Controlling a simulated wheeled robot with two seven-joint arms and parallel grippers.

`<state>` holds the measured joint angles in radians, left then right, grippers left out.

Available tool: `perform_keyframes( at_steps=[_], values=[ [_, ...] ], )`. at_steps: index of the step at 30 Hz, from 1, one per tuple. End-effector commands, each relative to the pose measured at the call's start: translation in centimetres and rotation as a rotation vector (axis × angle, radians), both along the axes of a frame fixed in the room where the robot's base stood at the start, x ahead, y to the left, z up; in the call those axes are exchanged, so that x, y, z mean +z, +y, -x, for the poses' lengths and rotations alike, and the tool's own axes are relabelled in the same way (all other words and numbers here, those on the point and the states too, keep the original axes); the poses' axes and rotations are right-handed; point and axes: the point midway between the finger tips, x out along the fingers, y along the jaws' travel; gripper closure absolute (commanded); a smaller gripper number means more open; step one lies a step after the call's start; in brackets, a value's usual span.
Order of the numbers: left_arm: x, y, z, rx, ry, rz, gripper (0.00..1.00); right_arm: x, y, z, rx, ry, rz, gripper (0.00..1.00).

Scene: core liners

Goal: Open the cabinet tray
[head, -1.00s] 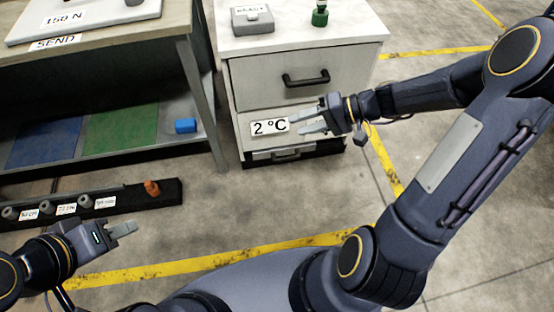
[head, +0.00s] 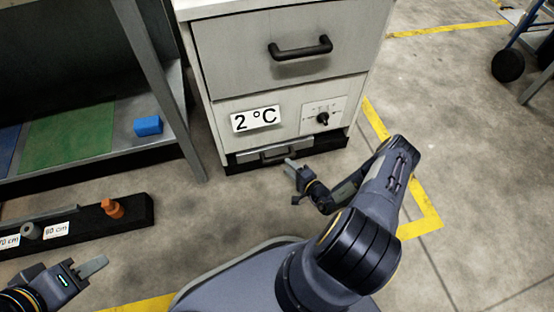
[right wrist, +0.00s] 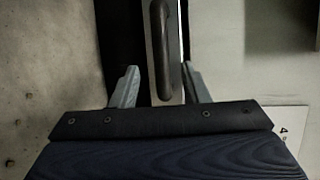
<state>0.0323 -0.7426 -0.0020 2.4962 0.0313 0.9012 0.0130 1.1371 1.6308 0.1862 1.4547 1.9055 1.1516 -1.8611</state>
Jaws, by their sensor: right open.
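The cabinet (head: 270,90) stands ahead in the head view. At its base is a narrow metal tray (head: 245,160) with a bar handle (head: 275,153); it looks shut. My right gripper (head: 293,168) is low, at the right part of the tray front. In the right wrist view the dark handle (right wrist: 160,45) runs upright between the open fingers of my right gripper (right wrist: 162,85), with a gap on both sides. Whether the fingertips reach past the bar is hard to tell. My left gripper (head: 92,268) is at the lower left, away from the cabinet; its finger gap is not clear.
Above the tray are a drawer with a black handle (head: 300,47), a "2 °C" label (head: 256,119) and a dial (head: 322,118). A shelf (head: 110,160) with a blue block (head: 148,125) stands left. A black rack (head: 80,227) lies on the floor.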

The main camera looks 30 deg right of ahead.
Motion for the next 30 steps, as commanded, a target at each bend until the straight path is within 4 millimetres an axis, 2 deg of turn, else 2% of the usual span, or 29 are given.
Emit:
perform_keyframes(
  at_steps=[6,12,23,30],
  values=[
    [-2.0,0.0,0.0,0.0,0.0,0.0,0.64,-0.9,0.7,-3.6,0.006,-0.004,0.0,0.59],
    [-3.0,0.0,0.0,0.0,0.0,0.0,0.64,-1.2,1.0,-5.9,0.005,-0.001,0.0,0.59],
    [-3.1,0.0,0.0,0.0,0.0,0.0,0.64,-1.0,1.1,-6.5,0.005,-0.001,-0.002,0.59],
    [-3.1,0.0,0.0,0.0,0.0,0.0,0.64,-1.0,1.1,-6.5,0.005,-0.001,-0.002,0.9]
  ],
)
